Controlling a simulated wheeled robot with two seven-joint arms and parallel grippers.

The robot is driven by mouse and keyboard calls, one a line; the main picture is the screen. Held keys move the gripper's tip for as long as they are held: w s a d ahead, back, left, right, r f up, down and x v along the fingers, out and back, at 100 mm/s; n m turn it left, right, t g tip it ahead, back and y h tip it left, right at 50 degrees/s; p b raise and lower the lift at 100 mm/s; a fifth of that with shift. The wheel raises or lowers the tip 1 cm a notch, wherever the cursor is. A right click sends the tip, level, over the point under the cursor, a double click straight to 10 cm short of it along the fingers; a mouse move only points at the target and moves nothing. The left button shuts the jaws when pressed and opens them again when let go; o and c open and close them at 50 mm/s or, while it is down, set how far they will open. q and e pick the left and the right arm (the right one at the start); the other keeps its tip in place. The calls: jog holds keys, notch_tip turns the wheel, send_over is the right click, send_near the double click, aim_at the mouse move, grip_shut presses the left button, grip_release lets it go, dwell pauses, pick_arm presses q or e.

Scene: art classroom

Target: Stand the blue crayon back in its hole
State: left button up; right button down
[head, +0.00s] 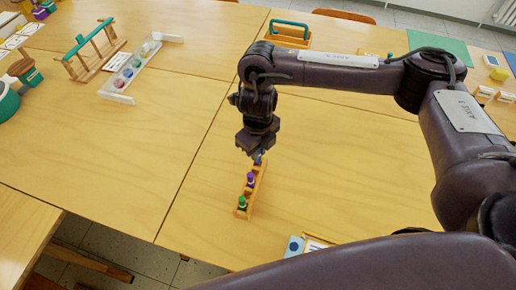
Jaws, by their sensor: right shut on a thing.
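A small wooden crayon holder (249,206) stands on the table in front of me, long side running away from me. A green crayon (242,201) stands at its near end and a purple crayon (250,179) stands in the middle. My right gripper (257,157) points down over the holder's far end, shut on the blue crayon (258,161). Only a little of the blue crayon shows below the fingers. The far hole is hidden, so I cannot tell whether the crayon's lower end is in it. My left gripper is out of view.
A white tray with several coloured jars (117,96) and a wooden rack with a green bar (80,70) stand at the back left. A wooden carrier with a teal handle (290,33) stands at the back. The table around the holder is clear.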

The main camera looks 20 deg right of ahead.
jog(key=shift+f+b, duration=1)
jog(key=shift+f, duration=0.4)
dwell(2.4)
jog(key=c, duration=1.3)
grip_release()
jog(key=shift+o, duration=1.1)
jog(key=shift+r, duration=0.1)
jog(key=shift+r+p, duration=2.95)
